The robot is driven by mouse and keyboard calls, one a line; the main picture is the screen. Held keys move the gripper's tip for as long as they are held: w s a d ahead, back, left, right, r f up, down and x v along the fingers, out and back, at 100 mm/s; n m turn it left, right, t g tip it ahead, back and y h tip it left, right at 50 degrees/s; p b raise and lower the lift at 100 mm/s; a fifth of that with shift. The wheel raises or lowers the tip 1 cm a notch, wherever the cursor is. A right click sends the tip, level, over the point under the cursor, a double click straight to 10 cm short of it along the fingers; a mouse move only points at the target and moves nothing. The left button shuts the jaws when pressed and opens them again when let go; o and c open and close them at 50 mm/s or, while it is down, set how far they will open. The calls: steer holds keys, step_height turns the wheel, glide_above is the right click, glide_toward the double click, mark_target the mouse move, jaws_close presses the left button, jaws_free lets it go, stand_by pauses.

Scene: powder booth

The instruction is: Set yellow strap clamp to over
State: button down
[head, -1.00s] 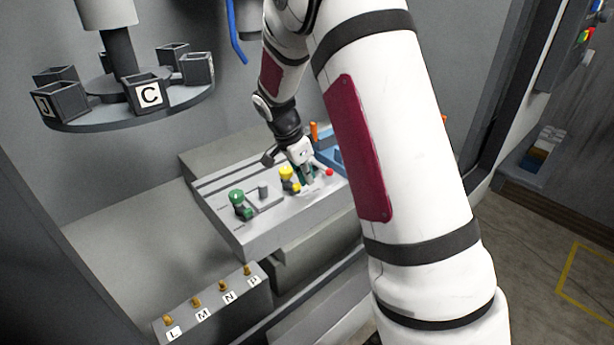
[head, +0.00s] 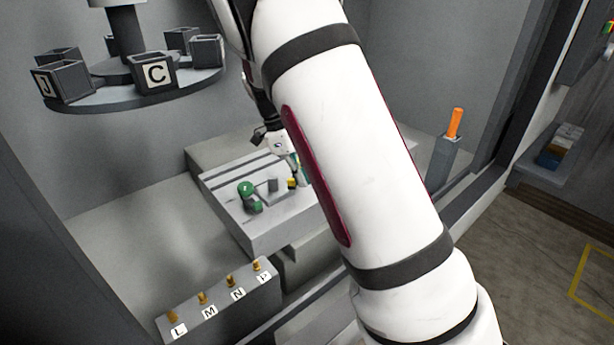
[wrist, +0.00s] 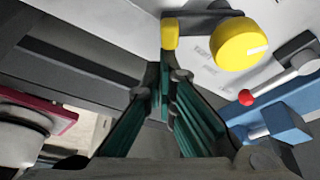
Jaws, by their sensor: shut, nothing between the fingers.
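The yellow strap clamp shows in the wrist view as a round yellow knob (wrist: 238,47) with a pale mark, joined by a dark strap to a small yellow block (wrist: 169,35). In the head view only a small yellow piece of the clamp (head: 292,183) shows beside my arm. My gripper (wrist: 163,80) is shut and empty, its teal fingers together just short of the yellow block. I cannot tell whether they touch it. In the head view my arm hides most of the gripper.
A green clamp (head: 247,190) stands on the same grey fixture (head: 262,238). A red-tipped lever (wrist: 247,97) and a blue block (wrist: 283,122) lie to the right. A carousel (head: 150,97) with bins stands at left, above a lettered block with brass pegs (head: 225,300).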

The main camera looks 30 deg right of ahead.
steer(key=a+m, duration=0.1)
steer(key=m, duration=0.1)
steer(key=w+a+m+y, duration=0.1)
steer(key=shift+f+m+g+b, duration=0.1)
steer(key=shift+m+g+b, duration=0.3)
steer(key=shift+w+a+m+y+b, duration=0.25)
steer(key=shift+w+a+m, duration=0.1)
steer(key=shift+m, duration=0.5)
steer(key=shift+w+a+m+y+b, duration=0.2)
steer(key=shift+w+a+m+y, duration=0.1)
steer(key=shift+m, duration=0.55)
